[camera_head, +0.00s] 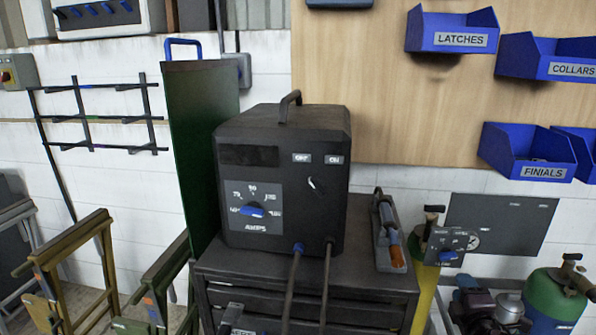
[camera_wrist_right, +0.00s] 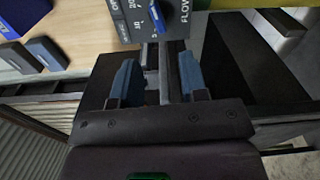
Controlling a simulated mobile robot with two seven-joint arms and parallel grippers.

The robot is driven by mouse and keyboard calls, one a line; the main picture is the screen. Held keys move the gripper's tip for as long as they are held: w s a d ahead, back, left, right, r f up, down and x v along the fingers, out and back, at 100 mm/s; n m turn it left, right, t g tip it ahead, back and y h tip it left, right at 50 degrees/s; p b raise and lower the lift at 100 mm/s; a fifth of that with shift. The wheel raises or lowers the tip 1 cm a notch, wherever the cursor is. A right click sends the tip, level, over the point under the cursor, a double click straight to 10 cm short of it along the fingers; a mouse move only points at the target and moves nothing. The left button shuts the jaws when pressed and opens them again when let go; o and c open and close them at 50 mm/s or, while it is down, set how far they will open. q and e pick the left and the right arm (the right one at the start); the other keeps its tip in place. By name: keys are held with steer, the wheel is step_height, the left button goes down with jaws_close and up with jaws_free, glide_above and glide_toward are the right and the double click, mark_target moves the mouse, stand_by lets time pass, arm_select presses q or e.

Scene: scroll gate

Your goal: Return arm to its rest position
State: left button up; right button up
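My right gripper (camera_wrist_right: 157,72) shows in the right wrist view, with two blue-padded fingers spread apart. It is open, and I see nothing clamped between them. Beyond the fingertips is a grey panel marked FLOW (camera_wrist_right: 184,32) with a blue knob (camera_wrist_right: 158,18), cut off at the top edge. A dark grey dial panel (camera_head: 470,240) with a blue knob (camera_head: 447,257) stands at the right in the head view. I cannot make out either gripper in the head view. My left arm does not show.
A black welding machine (camera_head: 320,190) stands on a dark drawer cart (camera_head: 215,284). Blue wall bins, such as LATCHES (camera_head: 430,39), hang above. Yellow (camera_head: 70,240) and green (camera_head: 165,270) frames stand at lower left.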

steer(key=s+a+f+m+g+y, duration=0.3)
steer(key=s+a+f+m+y, duration=0.1)
steer(key=s+a+f+m, duration=0.55)
steer(key=s+a+f+m+g, duration=0.1)
steer(key=s+f+m, duration=0.1)
steer(key=s, duration=0.4)
steer(key=s+a+f+m+g, duration=0.1)
steer(key=s+a+f+m, duration=0.1)
steer(key=s+f, duration=0.2)
steer(key=s+a+f+m+g, duration=0.1)
steer(key=s+f, duration=0.3)
steer(key=s, duration=0.5)
steer(key=shift+a+m, duration=0.25)
steer(key=shift+m, duration=0.3)
